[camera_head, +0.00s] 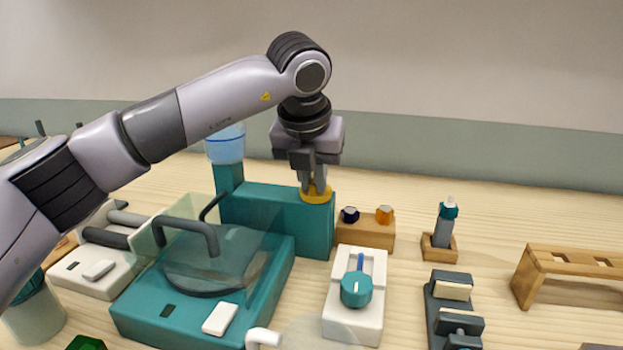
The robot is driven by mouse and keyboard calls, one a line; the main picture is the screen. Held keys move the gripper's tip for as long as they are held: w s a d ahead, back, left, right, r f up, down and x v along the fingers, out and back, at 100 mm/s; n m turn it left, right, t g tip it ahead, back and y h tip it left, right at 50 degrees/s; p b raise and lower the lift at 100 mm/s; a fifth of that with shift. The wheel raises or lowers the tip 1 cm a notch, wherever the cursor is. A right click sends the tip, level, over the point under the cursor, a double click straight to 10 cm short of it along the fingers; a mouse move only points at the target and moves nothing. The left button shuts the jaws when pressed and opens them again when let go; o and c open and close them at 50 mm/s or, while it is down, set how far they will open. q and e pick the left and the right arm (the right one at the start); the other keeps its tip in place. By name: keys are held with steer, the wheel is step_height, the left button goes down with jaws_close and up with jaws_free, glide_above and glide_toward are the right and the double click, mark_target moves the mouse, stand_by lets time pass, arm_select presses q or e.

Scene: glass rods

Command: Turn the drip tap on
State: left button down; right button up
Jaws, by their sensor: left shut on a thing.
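My left gripper (316,186) points straight down from above and is shut on a yellow knob (324,198), which I take for the drip tap. The knob sits on top of a teal block (275,215) at its right end. The fingers cover part of the knob, so its turn position cannot be read. A clear blue-tinted water vessel (226,146) stands at the left of the block, partly behind my arm. My right gripper is not in view.
In front of the block is a teal machine (170,322) with a clear lid and grey handle. A white box (351,327) with a teal dial stands to the right. A wooden holder (378,236), a bottle stand (440,252) and a wooden rack (524,279) stand further right.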

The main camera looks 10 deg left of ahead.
arm_select(q)
steer(key=shift+r, duration=0.1)
stand_by(0.4)
steer(key=c, duration=1.1)
jaws_free()
steer(key=v, duration=0.7)
steer(key=shift+s, duration=0.1)
